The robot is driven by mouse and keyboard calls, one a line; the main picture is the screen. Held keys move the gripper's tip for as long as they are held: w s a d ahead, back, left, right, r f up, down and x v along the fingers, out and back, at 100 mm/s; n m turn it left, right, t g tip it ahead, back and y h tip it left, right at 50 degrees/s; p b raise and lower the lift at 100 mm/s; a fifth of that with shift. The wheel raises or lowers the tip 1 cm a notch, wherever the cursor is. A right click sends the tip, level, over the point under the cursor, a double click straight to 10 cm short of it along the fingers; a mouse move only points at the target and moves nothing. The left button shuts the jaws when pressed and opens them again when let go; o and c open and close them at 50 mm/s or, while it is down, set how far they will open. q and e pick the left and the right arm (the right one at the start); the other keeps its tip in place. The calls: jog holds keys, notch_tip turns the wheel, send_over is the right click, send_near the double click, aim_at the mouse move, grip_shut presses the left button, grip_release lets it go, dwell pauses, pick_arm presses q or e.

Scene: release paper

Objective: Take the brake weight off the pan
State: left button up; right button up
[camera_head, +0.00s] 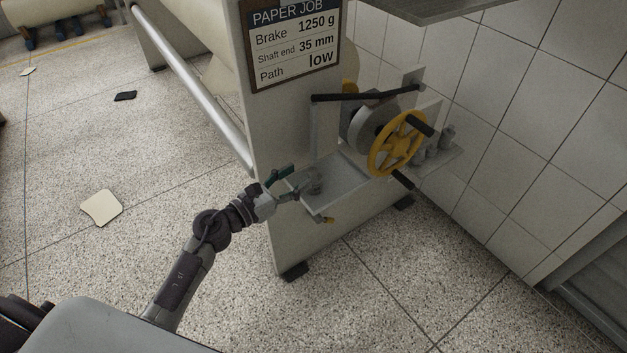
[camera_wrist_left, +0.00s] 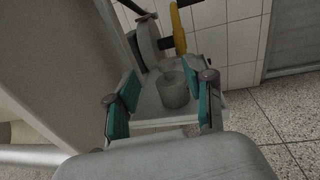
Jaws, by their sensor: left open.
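The brake weight, a small grey cylinder (camera_head: 313,182), stands upright on a flat grey plate (camera_head: 343,178) that looks like the pan, at the side of the machine. In the left wrist view the weight (camera_wrist_left: 173,92) shows a narrower top and stands on the light plate (camera_wrist_left: 150,112). My left gripper (camera_head: 294,185) is open at the plate's near left end. In the left wrist view its teal-padded fingers (camera_wrist_left: 163,100) are spread to either side of the weight. I cannot tell whether either pad touches it. My right gripper is out of view.
A yellow handwheel (camera_head: 397,143) with dark handles and a black lever (camera_head: 365,96) are close beyond the plate. Several grey weights (camera_head: 433,146) stand on a shelf by the tiled wall. The job sign (camera_head: 296,43) reads brake 1250 g.

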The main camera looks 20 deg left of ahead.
aim_at(309, 173)
pick_arm(q)
jog(key=x, duration=0.5)
jog(key=shift+d+f, duration=0.2)
jog(key=shift+d, duration=0.15)
grip_shut()
